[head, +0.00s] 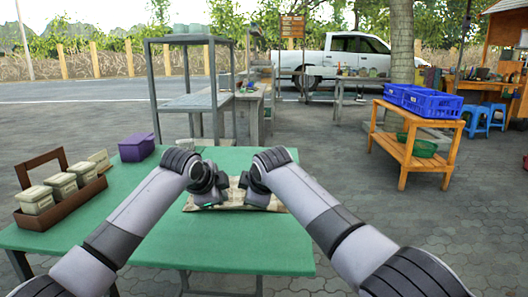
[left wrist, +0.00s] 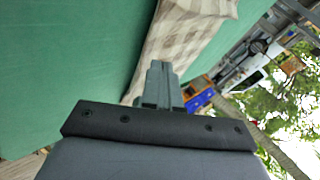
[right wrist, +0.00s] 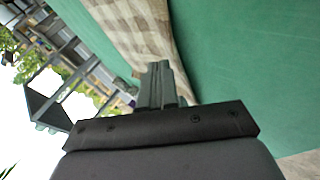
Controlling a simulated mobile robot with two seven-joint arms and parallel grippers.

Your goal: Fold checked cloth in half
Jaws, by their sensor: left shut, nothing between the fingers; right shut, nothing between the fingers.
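The checked cloth (head: 230,206) lies on the green table, beige and grey, partly hidden behind my two grippers. In the left wrist view the cloth (left wrist: 185,32) shows a checked face and a plain beige band along its near side. The right wrist view shows the cloth (right wrist: 140,35) with the same plain band beside the checks. My left gripper (head: 209,205) is over the left part of the cloth, shut and empty; its fingers (left wrist: 158,85) show together. My right gripper (head: 258,205) is over the right part, its fingers (right wrist: 158,85) shut and empty. I cannot tell whether either touches the cloth.
On the green table (head: 240,250), a brown wooden carrier (head: 65,207) with several lidded containers stands at the left. A purple box (head: 136,147) stands at the back left. The table front is clear. A wooden stand (head: 407,150) with blue crates is off to the right.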

